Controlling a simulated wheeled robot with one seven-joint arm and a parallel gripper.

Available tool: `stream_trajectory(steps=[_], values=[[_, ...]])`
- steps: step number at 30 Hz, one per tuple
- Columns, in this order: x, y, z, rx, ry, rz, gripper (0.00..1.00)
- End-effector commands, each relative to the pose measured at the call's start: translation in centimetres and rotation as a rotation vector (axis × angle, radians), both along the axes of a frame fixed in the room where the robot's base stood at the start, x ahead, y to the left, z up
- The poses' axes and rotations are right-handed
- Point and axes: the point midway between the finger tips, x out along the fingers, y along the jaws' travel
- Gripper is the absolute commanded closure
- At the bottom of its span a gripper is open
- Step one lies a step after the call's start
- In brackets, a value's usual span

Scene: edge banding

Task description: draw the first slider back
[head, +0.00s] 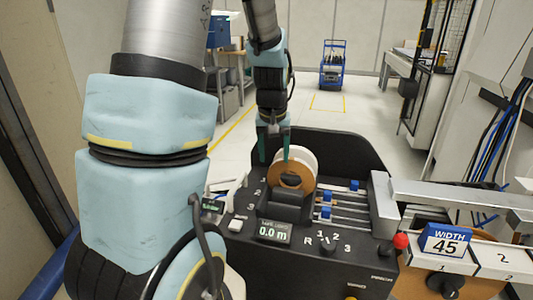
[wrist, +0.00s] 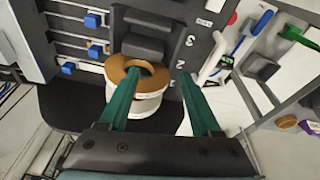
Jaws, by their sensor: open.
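Three blue slider knobs sit on parallel metal rails on the right part of the dark machine: one farther along its rail (head: 354,185), and two nearer the roll, the middle one (head: 327,197) and the front one (head: 325,213). The wrist view shows the same knobs at upper left, such as this knob (wrist: 95,51). My gripper (head: 274,158) is open and empty, with green fingers pointing down beside the banding roll (head: 305,165). In the wrist view one finger overlaps the roll (wrist: 150,101); the knobs lie outside the fingers.
The machine panel has a display reading 0.0 m (head: 273,232), a selector dial (head: 328,246) and a red knob (head: 401,241). A WIDTH 45 sign (head: 446,241) stands on drawers at right. White and blue tools (wrist: 240,45) lie beside the machine in the wrist view.

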Motion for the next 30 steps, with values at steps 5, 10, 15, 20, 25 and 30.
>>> stream_trajectory(steps=[5,10,15,20,25,30], values=[[-1.1,1.6,0.5,0.001,0.009,0.008,0.35],[-1.4,2.0,0.6,0.002,0.011,0.008,0.35],[-1.5,2.1,0.5,0.002,0.012,0.008,0.35],[-1.7,2.5,0.6,0.002,0.014,0.011,0.35],[-5.3,6.7,1.2,0.007,0.034,0.033,0.35],[-10.0,10.5,1.3,0.02,0.06,0.045,0.35]])
